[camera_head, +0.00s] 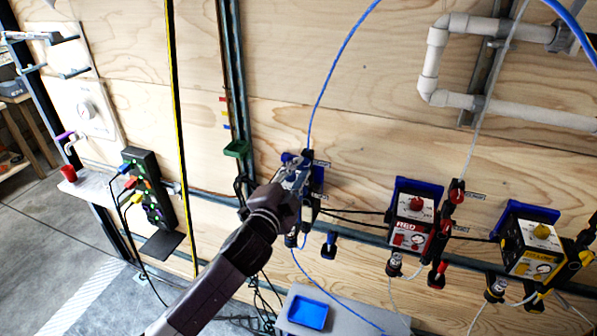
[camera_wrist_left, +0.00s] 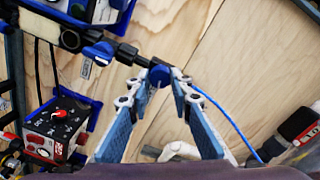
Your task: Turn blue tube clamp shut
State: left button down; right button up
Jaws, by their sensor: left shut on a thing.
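My left gripper (camera_head: 293,172) reaches up from below to the blue filter unit on the wooden wall, and its arm and fingers hide much of that unit. In the left wrist view, the fingertips of my left gripper (camera_wrist_left: 157,84) are on either side of a round blue clamp knob (camera_wrist_left: 160,76), closed on it. The knob sits at the end of a black fitting. A blue tube (camera_wrist_left: 223,112) runs away to the lower right behind the right finger. In the head view the blue tube (camera_head: 330,68) rises from the unit. My right gripper is not in view.
A red unit (camera_head: 412,222) and a yellow unit (camera_head: 532,245) stand to the right, with clamps and tubes. Grey pipes (camera_head: 432,65) run at upper right. A blue tray (camera_head: 308,313) is below. A black panel with coloured plugs (camera_head: 150,190) is at left.

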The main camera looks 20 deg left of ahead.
pick_arm(q)
jog(key=shift+r+m, duration=0.1)
jog(key=shift+m, duration=1.3)
jog(key=c, duration=1.7)
grip_release()
jog(key=shift+s, duration=0.15)
jog(key=s, duration=1.1)
jog(key=shift+s+a+r, duration=0.2)
jog(key=shift+s, duration=0.15)
